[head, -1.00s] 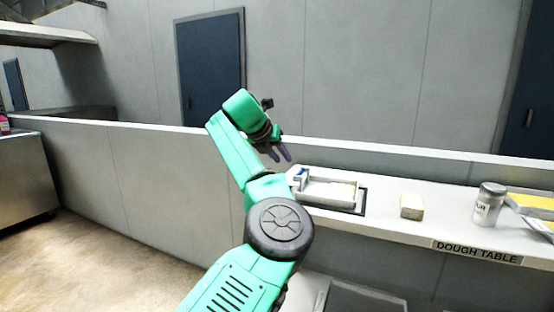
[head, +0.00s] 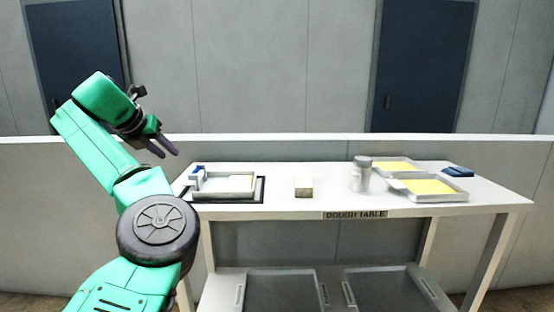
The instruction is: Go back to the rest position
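My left gripper (head: 165,147) is at the end of my raised green arm on the left of the head view. Its two dark fingers point down to the right, apart from each other with nothing between them. It is above and to the left of the white dough table (head: 290,208), touching nothing. My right gripper is not in the head view.
On the table stand a white tray with a blue-marked item (head: 228,194), a small beige block (head: 303,187), a grey-lidded jar (head: 361,175), yellow-filled trays (head: 432,188) and a dark blue item (head: 458,172). Grey bins (head: 282,290) sit below. A low wall (head: 80,170) runs behind.

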